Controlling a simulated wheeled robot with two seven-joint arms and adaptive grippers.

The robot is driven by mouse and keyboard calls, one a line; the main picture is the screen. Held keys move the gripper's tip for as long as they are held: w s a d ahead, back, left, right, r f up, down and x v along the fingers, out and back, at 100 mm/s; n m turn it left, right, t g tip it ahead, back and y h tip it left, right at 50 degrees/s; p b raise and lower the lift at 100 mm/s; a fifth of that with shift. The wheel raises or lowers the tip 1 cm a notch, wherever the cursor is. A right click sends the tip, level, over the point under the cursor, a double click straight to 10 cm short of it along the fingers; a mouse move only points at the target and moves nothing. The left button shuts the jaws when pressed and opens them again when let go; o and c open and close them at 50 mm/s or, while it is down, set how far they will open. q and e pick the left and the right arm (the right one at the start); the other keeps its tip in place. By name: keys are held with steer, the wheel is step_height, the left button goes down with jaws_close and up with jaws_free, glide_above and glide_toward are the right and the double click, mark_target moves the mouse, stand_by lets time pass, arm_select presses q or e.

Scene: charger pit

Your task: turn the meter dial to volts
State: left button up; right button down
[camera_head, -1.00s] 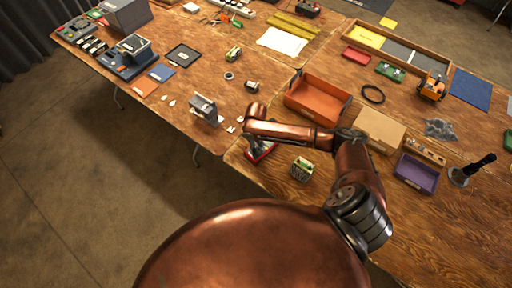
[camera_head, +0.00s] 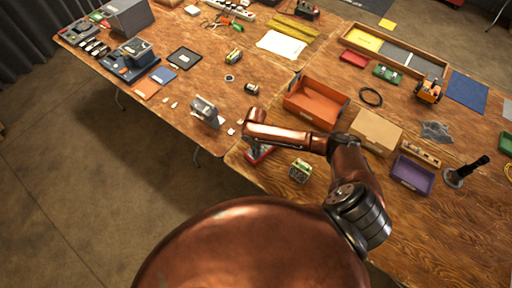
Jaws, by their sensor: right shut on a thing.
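A red object (camera_head: 263,155), which looks like the meter, lies on the table near its front edge. It is mostly covered by my right wrist and gripper, and its dial face and pointer cannot be seen. My right gripper (camera_head: 254,148) points down onto the red object and is shut on what seems to be its dial; the fingertips are largely hidden. My left gripper is not in view.
A small green-and-white block (camera_head: 300,170) stands right of the meter. An orange bin (camera_head: 316,101), a cardboard box (camera_head: 376,130) and a purple bin (camera_head: 412,175) lie beyond my arm. A grey device (camera_head: 206,110) stands to the left near the table edge.

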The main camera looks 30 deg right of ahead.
steer(key=m+p, duration=0.5)
steer(key=shift+r+m+p, duration=0.2)
steer(key=shift+m+p, duration=0.1)
steer(key=shift+f+m+p, duration=0.15)
steer(key=shift+m+p, duration=1.15)
steer(key=shift+m, duration=0.4)
steer(key=c, duration=1.8)
jaws_free()
steer(key=shift+o, duration=0.2)
step_height(320, 180, up, 12)
